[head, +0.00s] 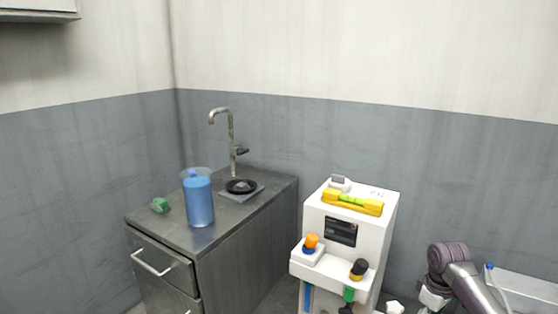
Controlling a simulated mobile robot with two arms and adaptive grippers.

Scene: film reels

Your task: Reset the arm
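My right arm (455,275) comes in at the lower right corner of the head view. It is folded, with a purple-grey joint on top. Its gripper does not clearly show; the lower part of the arm is cut off by the picture's bottom edge. My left arm and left gripper are not in view.
A dark counter (150,216) with drawers holds a tap (230,140), a black reel-like disc (241,186), a jug of blue liquid (199,200) and a green object (160,205). A white machine (385,222) with a yellow top piece (352,203) stands right of it. A pale box (525,290) sits far right.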

